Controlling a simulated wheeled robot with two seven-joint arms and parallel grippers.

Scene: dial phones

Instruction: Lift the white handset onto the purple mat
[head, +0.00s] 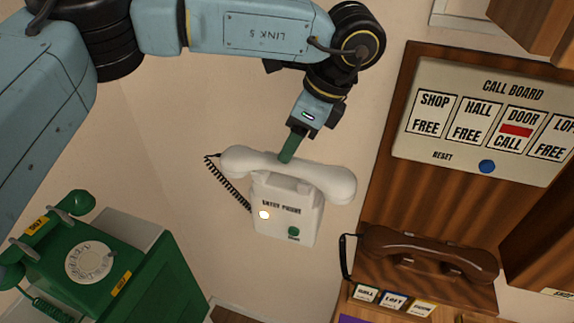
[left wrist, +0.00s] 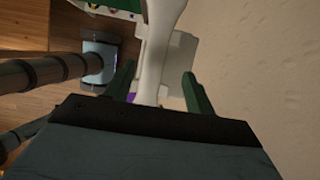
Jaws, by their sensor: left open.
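The white handset (head: 325,182) lies across the top of the white entry phone (head: 285,212) on the wall, its coiled black cord hanging at the left. My left gripper (head: 286,158) is at the middle of the handset. In the left wrist view, its two green fingers (left wrist: 159,70) stand apart, one on each side of the handset (left wrist: 158,50), with gaps visible. A purple strip (head: 360,319), apparently the purple mat, shows at the bottom edge of the head view; most of it is out of frame.
A brown handset phone (head: 425,255) stands right of the entry phone, with labelled keys below it. The call board (head: 485,120) hangs above. A green dial phone (head: 85,262) is at the lower left. Bare wall lies left of the entry phone.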

